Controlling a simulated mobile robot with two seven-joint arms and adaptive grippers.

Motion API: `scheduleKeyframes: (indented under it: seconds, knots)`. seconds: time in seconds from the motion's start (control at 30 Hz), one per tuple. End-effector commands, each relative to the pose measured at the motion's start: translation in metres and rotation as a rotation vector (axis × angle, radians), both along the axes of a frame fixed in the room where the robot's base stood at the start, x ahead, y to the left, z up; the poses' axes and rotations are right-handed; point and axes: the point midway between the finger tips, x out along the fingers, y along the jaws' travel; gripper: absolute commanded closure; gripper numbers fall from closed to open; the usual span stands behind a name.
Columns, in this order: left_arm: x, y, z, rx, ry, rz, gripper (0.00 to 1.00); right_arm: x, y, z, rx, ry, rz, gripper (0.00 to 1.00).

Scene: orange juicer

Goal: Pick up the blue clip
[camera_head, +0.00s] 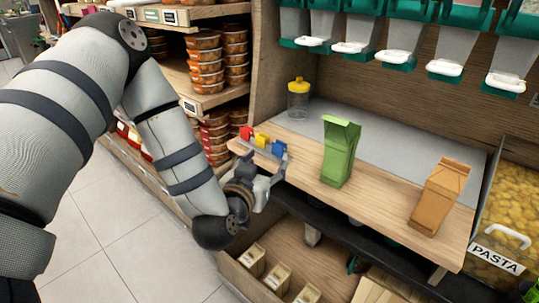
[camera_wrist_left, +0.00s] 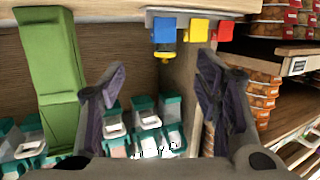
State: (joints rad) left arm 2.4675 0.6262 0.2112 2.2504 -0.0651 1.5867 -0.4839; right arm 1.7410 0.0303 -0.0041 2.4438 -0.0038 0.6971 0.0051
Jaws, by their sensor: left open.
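The blue clip (camera_head: 279,148) sits at the left end of the wooden counter, the rightmost of three clips in a row. A yellow clip (camera_head: 261,140) and a red clip (camera_head: 246,132) stand to its left. My left gripper (camera_head: 268,178) is just in front of and below the blue clip at the counter edge, its fingers apart. In the left wrist view the blue clip (camera_wrist_left: 165,30) lies beyond the fingertips of my empty left gripper (camera_wrist_left: 162,75), near the top, apart from both fingers. My right gripper does not show.
A green bag (camera_head: 339,155) stands right of the clips, and an orange bag (camera_head: 439,197) farther right. A yellow-lidded jar (camera_head: 298,100) stands behind. Small boxes (camera_head: 277,277) lie on the lower shelf. A shelf of stacked containers (camera_head: 206,68) is at left.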

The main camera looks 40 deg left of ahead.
Motion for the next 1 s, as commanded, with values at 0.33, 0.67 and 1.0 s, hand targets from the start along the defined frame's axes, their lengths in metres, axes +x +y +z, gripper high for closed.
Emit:
scheduleKeyframes:
  seconds: [0.33, 0.67, 1.0]
  knots:
    - [0.057, 0.020, -0.014, -0.001, 0.002, 0.000, 0.43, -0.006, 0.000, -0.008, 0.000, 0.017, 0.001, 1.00]
    - [0.099, 0.038, -0.022, -0.001, 0.004, -0.001, 0.43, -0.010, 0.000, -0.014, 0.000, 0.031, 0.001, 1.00]
    - [0.099, 0.038, -0.021, -0.001, 0.003, -0.002, 0.78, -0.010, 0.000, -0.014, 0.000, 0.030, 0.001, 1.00]
